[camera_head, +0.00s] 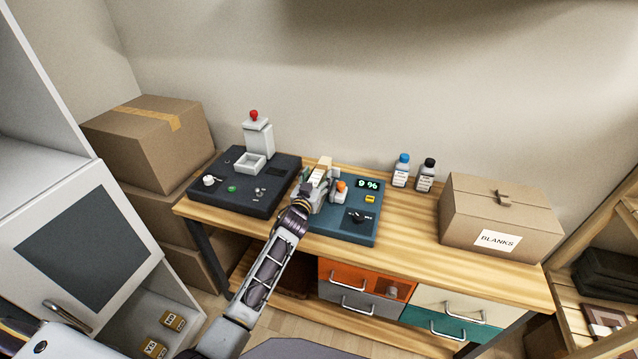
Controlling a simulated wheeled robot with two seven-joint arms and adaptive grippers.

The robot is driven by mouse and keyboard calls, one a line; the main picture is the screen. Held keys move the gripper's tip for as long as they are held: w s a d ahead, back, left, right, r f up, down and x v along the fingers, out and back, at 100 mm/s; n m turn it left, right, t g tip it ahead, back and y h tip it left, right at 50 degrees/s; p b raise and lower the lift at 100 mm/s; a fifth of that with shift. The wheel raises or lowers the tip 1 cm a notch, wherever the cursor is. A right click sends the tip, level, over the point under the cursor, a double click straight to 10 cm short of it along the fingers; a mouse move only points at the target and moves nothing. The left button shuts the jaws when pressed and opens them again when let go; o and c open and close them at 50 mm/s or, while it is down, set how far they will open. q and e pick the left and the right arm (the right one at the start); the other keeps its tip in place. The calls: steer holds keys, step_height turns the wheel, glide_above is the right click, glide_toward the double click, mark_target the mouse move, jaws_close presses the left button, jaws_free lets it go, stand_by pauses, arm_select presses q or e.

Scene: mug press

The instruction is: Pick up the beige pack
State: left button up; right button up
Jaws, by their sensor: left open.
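My left arm reaches in from the bottom left, and its gripper (313,190) is over the left part of the teal machine on the table. The gripper is open; its fingers are small here and blend with the machine's grey parts. A cream-beige block (321,172) stands upright right at the fingertips; I cannot tell whether it is the beige pack or part of the machine, or whether the fingers touch it. The teal machine (362,228) has a lit green display and an orange knob. My right gripper is not in view.
A dark machine (228,196) with a red-topped column stands left of the arm. Two bottles (402,170) and a cardboard box marked BLANKS (490,237) stand to the right. The wooden table (410,232) is clear between them. Tan labelled packs (173,321) lie in the open cabinet.

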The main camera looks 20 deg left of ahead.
arm_select(q)
steer(key=c, duration=1.1)
steer(key=shift+c, duration=1.1)
jaws_close()
steer(key=shift+r, duration=0.65)
step_height(320, 180, up, 8)
steer(key=shift+r+p, duration=0.15)
steer(key=shift+p, duration=0.3)
steer(key=shift+r, duration=0.25)
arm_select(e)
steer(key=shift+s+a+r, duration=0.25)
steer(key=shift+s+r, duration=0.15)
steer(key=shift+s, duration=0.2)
